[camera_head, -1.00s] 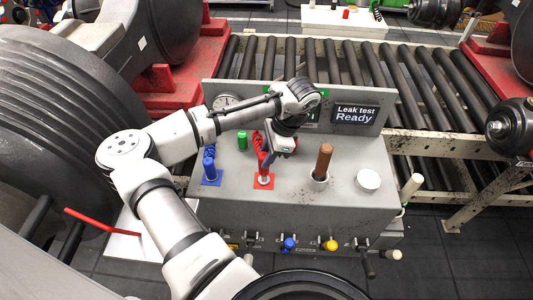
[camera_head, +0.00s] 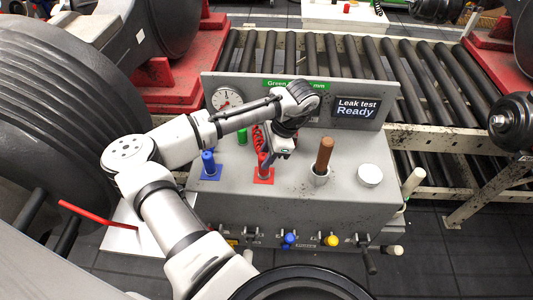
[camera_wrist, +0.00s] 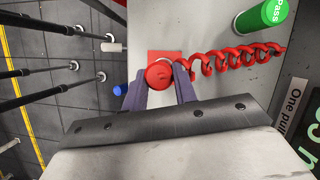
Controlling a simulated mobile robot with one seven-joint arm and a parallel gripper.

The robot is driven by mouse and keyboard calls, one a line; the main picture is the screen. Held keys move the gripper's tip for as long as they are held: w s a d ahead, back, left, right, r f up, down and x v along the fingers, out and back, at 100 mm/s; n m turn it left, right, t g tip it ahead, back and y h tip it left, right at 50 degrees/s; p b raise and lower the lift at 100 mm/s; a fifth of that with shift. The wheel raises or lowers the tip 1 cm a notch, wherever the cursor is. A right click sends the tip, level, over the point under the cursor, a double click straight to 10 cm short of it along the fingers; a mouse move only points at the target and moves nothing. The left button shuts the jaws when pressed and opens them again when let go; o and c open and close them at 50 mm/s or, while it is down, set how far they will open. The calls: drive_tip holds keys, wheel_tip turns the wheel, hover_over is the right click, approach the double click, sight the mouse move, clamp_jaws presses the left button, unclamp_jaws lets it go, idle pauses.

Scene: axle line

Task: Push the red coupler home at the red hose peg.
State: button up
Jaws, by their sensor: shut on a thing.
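The red coupler (camera_head: 263,161) stands upright over the red square plate (camera_head: 264,177) of the red hose peg on the grey test bench. In the wrist view, the coupler's round top (camera_wrist: 158,74) shows above the red plate (camera_wrist: 164,56). My gripper (camera_wrist: 160,79) is shut on the coupler, with one dark finger on each side. A coiled red hose (camera_wrist: 232,60) runs right from it in the wrist view. The peg is hidden under the coupler, and I cannot tell whether the coupler is fully seated.
A blue coupler (camera_head: 208,160) stands on a blue plate to the left. A green cylinder (camera_head: 242,137) is behind. A brown handle (camera_head: 324,155) and a white disc (camera_head: 369,176) are to the right. The back panel carries a gauge and a screen (camera_head: 356,108) reading "Leak test Ready".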

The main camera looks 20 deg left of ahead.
drive_tip(key=shift+f, duration=0.6)
drive_tip(key=o, duration=1.1)
drive_tip(key=b+v, duration=0.2)
drive_tip(key=v, duration=1.2)
drive_tip(key=shift+f, duration=0.15)
